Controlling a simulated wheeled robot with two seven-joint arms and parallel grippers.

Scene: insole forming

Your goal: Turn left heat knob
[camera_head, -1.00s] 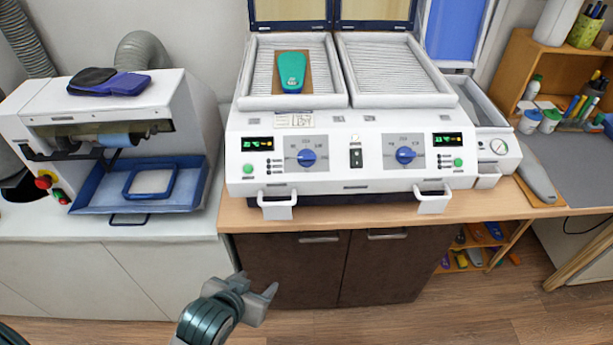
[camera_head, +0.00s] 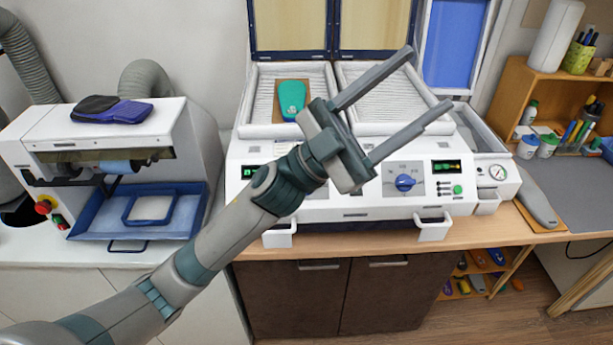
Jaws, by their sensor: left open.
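The white heating machine (camera_head: 350,214) stands on the wooden counter with two lids raised. Its right blue heat knob (camera_head: 404,182) shows on the front panel. The left heat knob is hidden behind my left gripper and arm. My left gripper (camera_head: 428,82) is open and empty, its two long fingers pointing to the upper right in front of the machine. In the picture the fingers lie across the right heating bed (camera_head: 385,75) and the panel top. I cannot tell whether it touches anything. My right gripper is not in view.
A green insole (camera_head: 291,98) lies on a brown board in the left heating bed. A white machine with a blue tray (camera_head: 85,225) stands at the left. Two front handles (camera_head: 433,232) stick out from the heating machine. A shelf with bottles and pens is at the right.

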